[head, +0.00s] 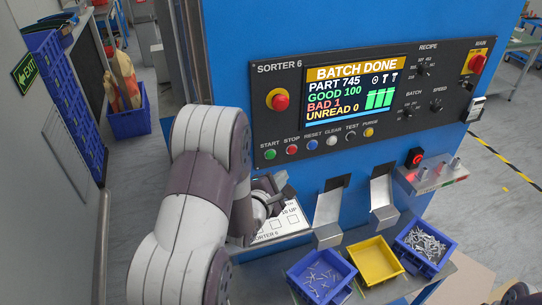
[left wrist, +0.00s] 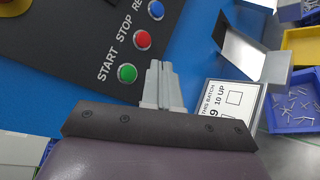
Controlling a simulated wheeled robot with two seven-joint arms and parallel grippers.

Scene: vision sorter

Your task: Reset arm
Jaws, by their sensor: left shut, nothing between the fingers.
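My left arm reaches in from the left in the head view and hides part of the machine front. My left gripper (head: 278,188) is below the button row of the blue sorter (head: 335,172), beside a white batch card (head: 290,218). In the left wrist view the gripper's two grey fingers (left wrist: 158,75) are together with nothing between them. They point toward the panel, just right of the green START button (left wrist: 127,73) and below the red STOP button (left wrist: 141,39). I cannot tell the exact gap to the panel. My right gripper is not seen.
The screen (head: 352,88) reads BATCH DONE, good 100, bad 1, unread 0. Below two metal chutes stand a blue bin (head: 296,282) with parts, a yellow bin (head: 375,262) and another blue bin (head: 448,262) full of parts. A red-lit device (head: 415,158) projects at right.

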